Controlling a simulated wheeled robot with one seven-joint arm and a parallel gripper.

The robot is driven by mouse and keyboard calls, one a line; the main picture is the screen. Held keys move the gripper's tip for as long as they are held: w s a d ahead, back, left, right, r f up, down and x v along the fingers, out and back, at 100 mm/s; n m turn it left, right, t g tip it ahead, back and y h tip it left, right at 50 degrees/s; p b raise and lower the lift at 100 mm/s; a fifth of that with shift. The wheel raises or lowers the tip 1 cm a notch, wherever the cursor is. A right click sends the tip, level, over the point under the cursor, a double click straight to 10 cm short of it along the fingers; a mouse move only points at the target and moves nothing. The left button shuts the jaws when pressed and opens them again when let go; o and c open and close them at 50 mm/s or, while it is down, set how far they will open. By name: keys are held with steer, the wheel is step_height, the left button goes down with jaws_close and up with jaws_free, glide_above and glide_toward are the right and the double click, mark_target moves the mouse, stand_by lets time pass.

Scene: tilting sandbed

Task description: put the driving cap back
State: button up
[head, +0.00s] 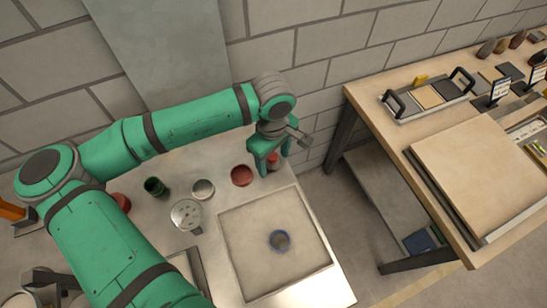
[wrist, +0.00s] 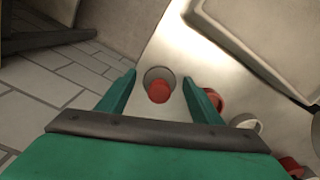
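I cannot tell for sure which item is the driving cap. A red knob-like piece (wrist: 159,92) on a round grey base (wrist: 152,75) stands near the metal table's edge. It also shows in the head view (head: 272,161), partly hidden by my gripper. My gripper (head: 271,166) is open above it. In the wrist view, the red piece lies between the two fingers of my gripper (wrist: 159,77), with a gap on each side. A blue-rimmed ring (head: 279,240) sits in the square sandbed (head: 240,270).
A red round dish (head: 241,175) stands close left of my gripper, also in the wrist view (wrist: 213,98). Beyond it are a pale round dish (head: 203,189), a dial gauge (head: 186,215) and a dark green cup (head: 155,187). A wooden workbench (head: 480,170) stands right, across a floor gap.

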mark_target(273, 157)
step_height(273, 157, up, 12)
steer(key=shift+r, duration=0.25)
stand_by(0.4)
stand_by(0.5)
